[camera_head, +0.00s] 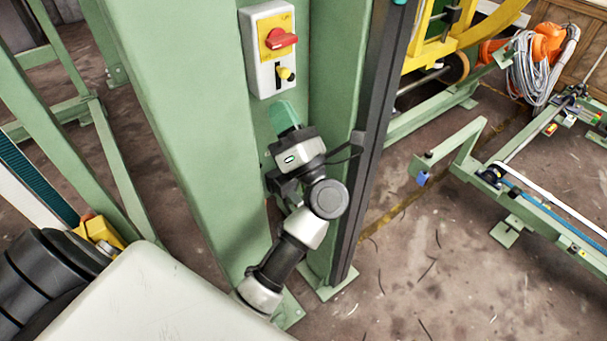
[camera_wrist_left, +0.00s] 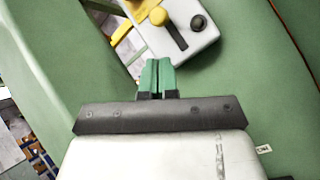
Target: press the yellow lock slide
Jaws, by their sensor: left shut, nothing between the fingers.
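The yellow lock slide (camera_head: 285,74) is a small knob in a dark slot on the lower part of a light-grey switch box (camera_head: 255,52). The box is fixed to a green post. In the left wrist view, the yellow lock slide (camera_wrist_left: 158,16) shows at the top, with the dark slot running down from it. My left gripper (camera_head: 284,114) is below the box, its teal fingers pointing up towards it. In the left wrist view, the gripper (camera_wrist_left: 156,76) is shut and empty, apart from the slide. My right gripper is in neither view.
A red rotary switch (camera_head: 280,38) on a yellow plate sits above the slide. A black knob (camera_wrist_left: 198,22) shows beside the slot. The green post (camera_head: 190,130) stands left of my arm, and a dark vertical rail (camera_head: 373,130) stands right of it.

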